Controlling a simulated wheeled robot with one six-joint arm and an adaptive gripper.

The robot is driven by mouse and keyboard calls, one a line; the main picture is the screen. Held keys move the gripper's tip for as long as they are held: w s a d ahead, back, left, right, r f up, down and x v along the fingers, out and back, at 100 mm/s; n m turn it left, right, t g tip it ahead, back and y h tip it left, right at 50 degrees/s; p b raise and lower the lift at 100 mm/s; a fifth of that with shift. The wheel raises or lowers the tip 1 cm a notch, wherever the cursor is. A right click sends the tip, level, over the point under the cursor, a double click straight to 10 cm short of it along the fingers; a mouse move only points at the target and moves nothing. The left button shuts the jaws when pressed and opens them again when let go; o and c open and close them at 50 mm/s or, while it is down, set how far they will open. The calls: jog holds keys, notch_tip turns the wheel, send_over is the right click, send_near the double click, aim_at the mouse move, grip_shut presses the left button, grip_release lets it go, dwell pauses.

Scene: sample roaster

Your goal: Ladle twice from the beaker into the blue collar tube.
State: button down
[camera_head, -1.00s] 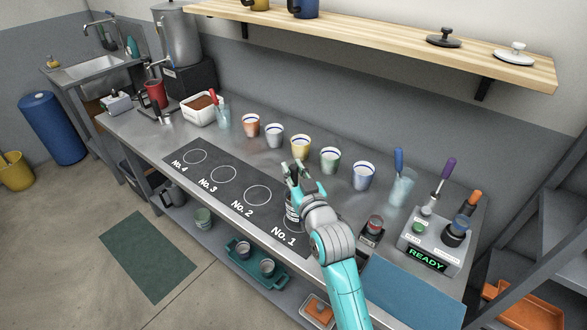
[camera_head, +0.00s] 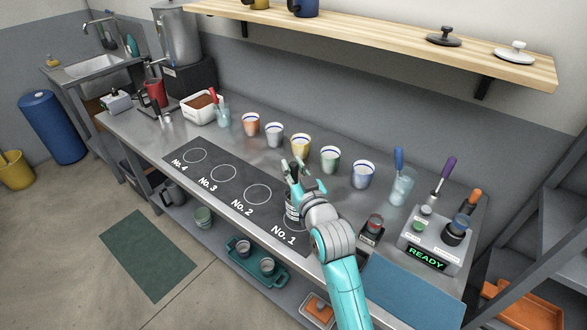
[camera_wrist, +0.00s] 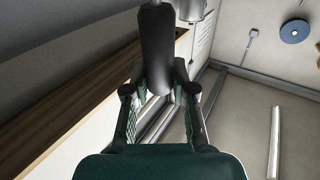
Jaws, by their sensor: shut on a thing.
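My gripper (camera_head: 293,170) is above the No. 1 end of the dark mat. In the wrist view my gripper (camera_wrist: 160,100) is shut on a black handle (camera_wrist: 157,50), with a metal cylindrical part (camera_wrist: 190,8) near its far end, cut off by the frame. A clear glass vessel (camera_head: 401,190) with a blue-handled tool stands at the right of the counter. Another clear glass vessel (camera_head: 222,116) with a red-handled tool stands at the left. I cannot tell which one is the beaker.
The READY unit (camera_head: 428,240) is at the right. A wooden shelf (camera_head: 380,38) hangs above. The mat's left part is clear.

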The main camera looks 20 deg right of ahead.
jog(key=shift+r, duration=3.85)
jog(key=shift+r, duration=1.9)
